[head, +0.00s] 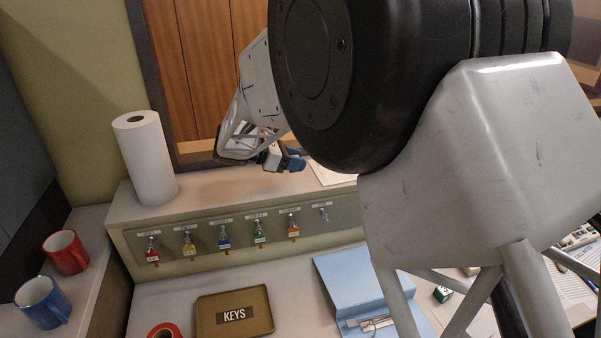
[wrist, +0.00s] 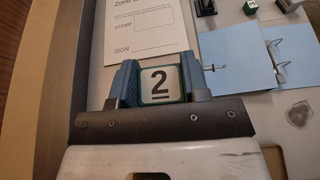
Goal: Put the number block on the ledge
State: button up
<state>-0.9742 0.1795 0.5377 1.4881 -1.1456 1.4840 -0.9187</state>
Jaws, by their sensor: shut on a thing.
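My gripper (head: 292,161) is above the ledge (head: 225,183) in the head view. In the wrist view its two blue fingers (wrist: 160,86) are shut on the number block (wrist: 160,84), which has a white face with a black underlined 2 and a green border. The block is hard to make out in the head view. Whether its underside touches the ledge cannot be told.
A paper towel roll (head: 146,158) stands on the ledge's left end, and a paper sheet (head: 333,172) lies right of my gripper. Tagged keys (head: 188,244) hang along the front. Below are a KEYS tray (head: 234,312), blue binder (head: 355,283) and green block (head: 442,293).

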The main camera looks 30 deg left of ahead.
aim_at(295, 183)
jog(key=shift+f, duration=0.3)
jog(key=shift+f, duration=2)
jog(key=shift+f, duration=0.1)
jog(key=o, duration=0.9)
jog(key=v, duration=1.2)
